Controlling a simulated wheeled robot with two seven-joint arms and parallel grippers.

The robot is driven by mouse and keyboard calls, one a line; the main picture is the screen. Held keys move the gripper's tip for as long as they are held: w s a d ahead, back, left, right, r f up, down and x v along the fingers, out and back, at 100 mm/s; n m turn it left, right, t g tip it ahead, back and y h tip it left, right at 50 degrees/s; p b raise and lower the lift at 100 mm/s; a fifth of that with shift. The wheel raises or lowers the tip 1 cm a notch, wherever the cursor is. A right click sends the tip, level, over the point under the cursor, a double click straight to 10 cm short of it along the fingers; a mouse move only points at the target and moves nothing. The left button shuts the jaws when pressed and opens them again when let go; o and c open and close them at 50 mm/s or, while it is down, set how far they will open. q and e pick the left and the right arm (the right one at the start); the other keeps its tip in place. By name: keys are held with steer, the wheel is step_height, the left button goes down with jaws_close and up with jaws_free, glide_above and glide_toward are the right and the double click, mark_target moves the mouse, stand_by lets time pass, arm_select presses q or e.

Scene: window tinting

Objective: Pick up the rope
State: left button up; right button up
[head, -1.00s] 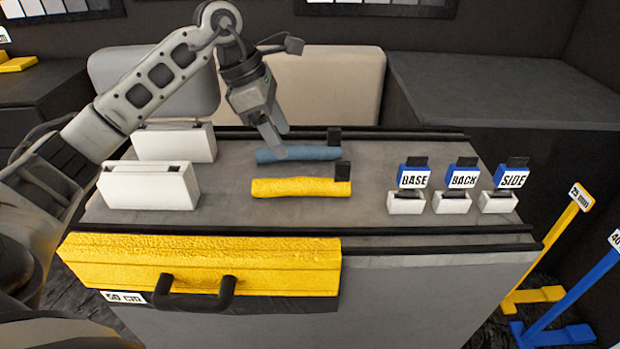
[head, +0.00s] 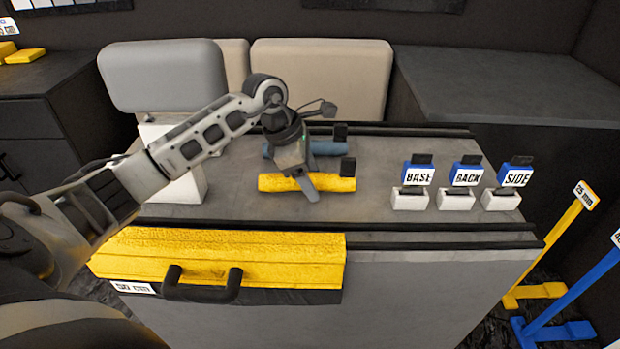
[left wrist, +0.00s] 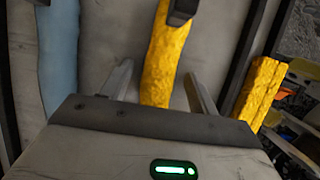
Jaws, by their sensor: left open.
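Nothing in view is plainly a rope; two long soft-looking rolls lie on the grey worktop. The yellow roll (head: 335,184) lies nearer the front, with a black tab at its right end. The blue roll (head: 326,148) lies behind it. My left gripper (head: 311,193) is open and empty over the yellow roll, hiding part of it. In the left wrist view, the yellow roll (left wrist: 166,60) runs between the two spread fingers of my left gripper (left wrist: 160,85), and the blue roll (left wrist: 59,55) is off to the left. My right gripper is not in view.
White holders with blue tags BASE (head: 410,200), BACK (head: 456,200) and SIDE (head: 501,200) stand at the right of the worktop. A yellow case (head: 215,255) with a black handle is at the front edge. Black rails (head: 440,227) border the top. Clear surface lies between roll and holders.

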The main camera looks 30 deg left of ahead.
mark_target(316, 174)
arm_select(q)
steer(key=c, duration=1.1)
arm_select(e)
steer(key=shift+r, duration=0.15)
arm_select(q)
steer(key=shift+r, duration=0.1)
